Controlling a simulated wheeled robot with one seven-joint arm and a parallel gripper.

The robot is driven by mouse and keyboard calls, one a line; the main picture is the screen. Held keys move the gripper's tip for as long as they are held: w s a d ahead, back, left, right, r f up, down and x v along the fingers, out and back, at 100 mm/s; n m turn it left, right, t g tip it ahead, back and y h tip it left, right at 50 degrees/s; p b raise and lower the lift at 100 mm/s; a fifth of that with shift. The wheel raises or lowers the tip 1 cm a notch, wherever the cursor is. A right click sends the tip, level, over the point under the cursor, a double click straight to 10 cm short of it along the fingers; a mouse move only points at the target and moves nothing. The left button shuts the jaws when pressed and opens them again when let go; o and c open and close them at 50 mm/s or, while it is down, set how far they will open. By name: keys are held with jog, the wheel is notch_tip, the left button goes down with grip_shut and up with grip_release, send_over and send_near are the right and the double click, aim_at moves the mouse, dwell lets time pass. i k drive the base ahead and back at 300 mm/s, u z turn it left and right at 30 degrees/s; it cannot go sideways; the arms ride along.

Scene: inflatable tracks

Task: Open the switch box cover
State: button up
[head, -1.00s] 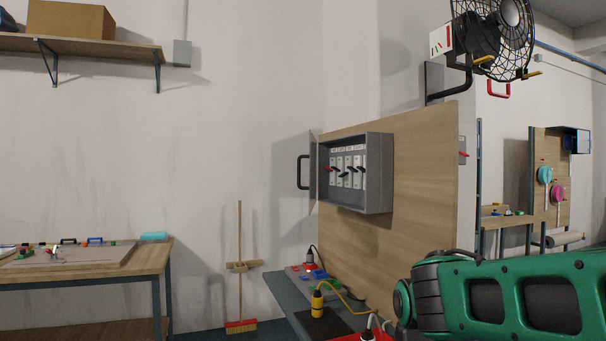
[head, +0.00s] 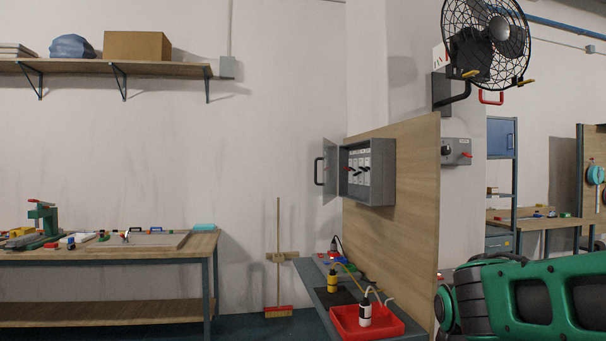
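The grey switch box (head: 379,181) is fixed to an upright wooden panel, right of the middle of the head view. Its cover (head: 330,174) is hinged on the left side and stands swung open, with a dark handle (head: 318,171) on it. Part of my green arm shows at the lower right, in front of the panel and apart from the box. My gripper is outside the picture.
A broom (head: 278,270) leans at the wall. A fan (head: 486,45) hangs above the panel (head: 415,200). A workbench (head: 100,257) stands left.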

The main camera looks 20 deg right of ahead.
aim_at(331, 158)
jog(key=u, duration=0.5)
jog(key=i, duration=1.65)
jog(key=z, duration=0.5)
